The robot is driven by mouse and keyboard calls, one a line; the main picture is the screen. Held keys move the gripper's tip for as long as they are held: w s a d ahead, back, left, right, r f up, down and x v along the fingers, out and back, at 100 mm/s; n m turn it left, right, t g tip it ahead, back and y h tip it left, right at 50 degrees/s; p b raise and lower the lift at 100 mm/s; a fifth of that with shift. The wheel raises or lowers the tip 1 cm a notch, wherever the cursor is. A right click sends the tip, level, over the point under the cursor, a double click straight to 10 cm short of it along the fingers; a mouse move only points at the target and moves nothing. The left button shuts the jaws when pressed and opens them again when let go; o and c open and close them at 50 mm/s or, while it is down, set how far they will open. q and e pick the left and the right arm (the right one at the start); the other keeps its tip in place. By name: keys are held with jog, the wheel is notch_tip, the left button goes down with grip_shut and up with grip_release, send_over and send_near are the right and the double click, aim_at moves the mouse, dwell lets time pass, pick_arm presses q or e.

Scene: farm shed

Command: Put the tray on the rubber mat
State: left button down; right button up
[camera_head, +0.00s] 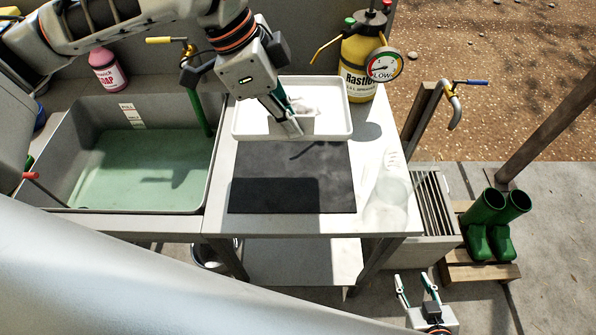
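The white rectangular tray (250,124) is at the back of the light tabletop, just behind the black rubber mat (255,165). Its front rim is at or close to the mat's back edge; I cannot tell whether it overlaps it or is raised. My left gripper (292,127) points down over the tray, its fingertips by the front rim. Its fingers are seen nearly edge-on, so I cannot tell whether they grip the rim. The mat lies flat and bare, with a dark shadow on its front left. My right gripper (416,288) is low at the bottom right, fingers apart and empty.
A clear glass vessel (387,205) stands right of the mat. A yellow sprayer (358,65) with a gauge stands behind the tray on the right. A sink (207,170) with greenish water adjoins on the left. Green boots (480,215) stand on a wooden rack at the right.

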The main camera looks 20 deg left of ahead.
pick_arm(q)
notch_tip(320, 180, down, 19)
jog(key=shift+r, duration=0.1)
dwell(0.4)
jog(key=c, duration=2.6)
grip_release()
jog(key=shift+a+f, duration=0.1)
jog(key=shift+f, duration=0.1)
jog(key=o, duration=0.3)
jog(key=shift+r, duration=0.1)
jog(key=shift+v, duration=6.05)
jog(key=shift+s, duration=0.15)
